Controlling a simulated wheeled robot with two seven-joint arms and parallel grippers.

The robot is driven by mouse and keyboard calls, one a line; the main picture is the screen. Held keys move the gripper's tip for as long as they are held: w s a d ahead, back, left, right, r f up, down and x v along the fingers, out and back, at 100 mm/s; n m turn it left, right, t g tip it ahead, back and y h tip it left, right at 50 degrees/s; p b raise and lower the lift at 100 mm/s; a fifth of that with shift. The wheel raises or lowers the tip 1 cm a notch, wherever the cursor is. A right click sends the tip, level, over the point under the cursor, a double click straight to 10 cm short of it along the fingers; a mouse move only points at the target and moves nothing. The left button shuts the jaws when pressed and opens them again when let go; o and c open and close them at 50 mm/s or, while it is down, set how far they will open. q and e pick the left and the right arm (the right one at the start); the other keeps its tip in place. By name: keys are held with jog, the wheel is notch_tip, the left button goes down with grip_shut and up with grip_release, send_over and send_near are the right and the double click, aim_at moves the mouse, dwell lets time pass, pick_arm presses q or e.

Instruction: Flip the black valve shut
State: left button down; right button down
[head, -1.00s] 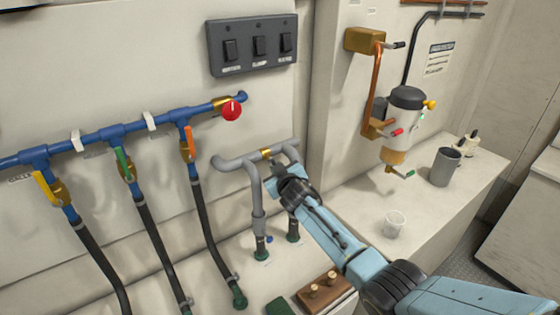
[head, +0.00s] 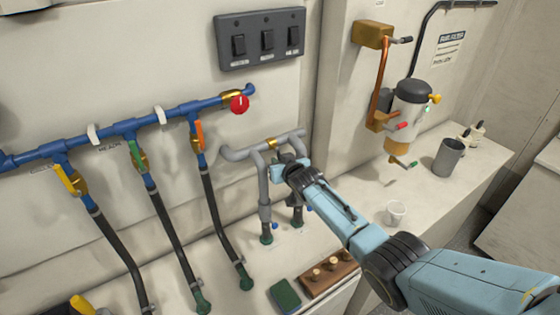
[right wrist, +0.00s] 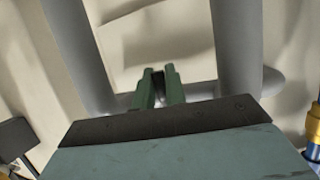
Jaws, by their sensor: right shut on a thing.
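The black valve is mostly hidden behind my right gripper (head: 281,166). It seems to be on the grey pipework (head: 263,185), which has a brass fitting (head: 272,144) on its top bar. In the right wrist view, the green fingers of my right gripper (right wrist: 159,80) are close together, with a narrow dark piece between them that I take for the valve's handle. The gripper is shut on it, between the two upright grey pipes (right wrist: 237,50). I cannot tell the handle's angle. My left gripper is not in view.
A blue pipe (head: 68,151) carries yellow (head: 70,180), green (head: 138,158) and orange (head: 198,135) valve handles and a red knob (head: 240,104). A wooden peg block (head: 328,275) and a green pad (head: 286,294) lie below. A clear cup (head: 396,212) stands right of my arm.

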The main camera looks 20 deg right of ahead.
jog(key=c, duration=1.5)
grip_release()
jog(key=shift+o, duration=0.2)
jog(key=shift+s, duration=0.1)
jog(key=v, duration=1.3)
jog(key=shift+p, duration=0.45)
jog(key=shift+r, duration=0.1)
